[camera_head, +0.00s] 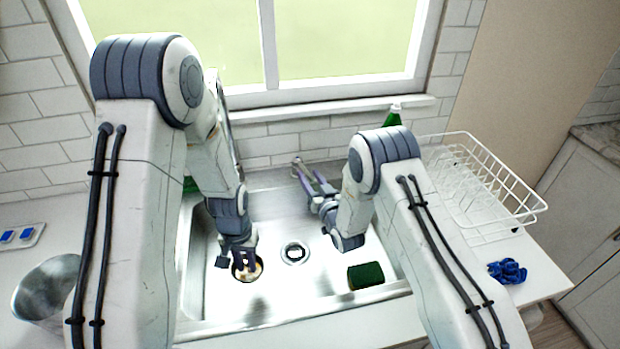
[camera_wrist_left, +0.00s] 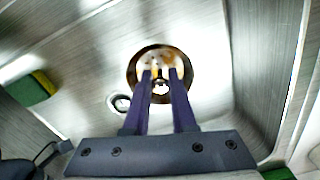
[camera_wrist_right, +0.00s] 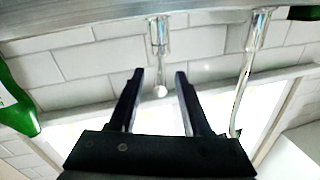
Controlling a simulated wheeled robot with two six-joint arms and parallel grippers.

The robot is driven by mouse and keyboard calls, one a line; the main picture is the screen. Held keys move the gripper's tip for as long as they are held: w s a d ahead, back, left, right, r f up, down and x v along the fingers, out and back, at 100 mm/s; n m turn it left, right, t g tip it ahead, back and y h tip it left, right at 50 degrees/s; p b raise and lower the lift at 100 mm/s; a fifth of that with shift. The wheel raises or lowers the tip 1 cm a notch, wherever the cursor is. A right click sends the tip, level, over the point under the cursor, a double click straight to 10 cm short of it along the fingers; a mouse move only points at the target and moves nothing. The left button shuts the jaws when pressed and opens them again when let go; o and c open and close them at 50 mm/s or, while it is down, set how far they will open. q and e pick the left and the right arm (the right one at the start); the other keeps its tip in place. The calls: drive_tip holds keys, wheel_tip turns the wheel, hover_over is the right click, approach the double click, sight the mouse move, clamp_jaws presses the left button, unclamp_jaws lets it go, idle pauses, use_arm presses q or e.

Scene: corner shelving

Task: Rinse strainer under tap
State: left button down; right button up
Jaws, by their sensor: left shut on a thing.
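The strainer (camera_head: 258,272) is a small round piece with a dark rim and brown bits inside, low over the left part of the steel sink (camera_head: 222,310). My left gripper (camera_head: 247,265) points down and is shut on it; the left wrist view shows the strainer (camera_wrist_left: 150,54) at the fingertips. The chrome tap (camera_wrist_right: 252,75) is mostly hidden behind my arms in the head view. A short chrome part with a rounded end (camera_wrist_right: 160,50) shows between the fingers of my right gripper (camera_wrist_right: 160,74). That gripper is open and empty at the back of the sink. No running water is visible.
The drain (camera_head: 295,253) lies right of the strainer. A green sponge (camera_head: 366,275) sits at the sink's front right. A white dish rack (camera_head: 485,185) and blue scrubber (camera_head: 507,271) are on the right counter. A green bottle (camera_head: 393,117) stands behind my right arm.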

use_arm(q)
wheel_tip(320, 180, down, 4)
drive_tip(key=b, duration=0.3)
drive_tip(key=shift+r+b, duration=0.2)
drive_tip(key=shift+b, duration=0.1)
drive_tip(key=shift+f, duration=0.1)
use_arm(e)
drive_tip(key=v, duration=1.2)
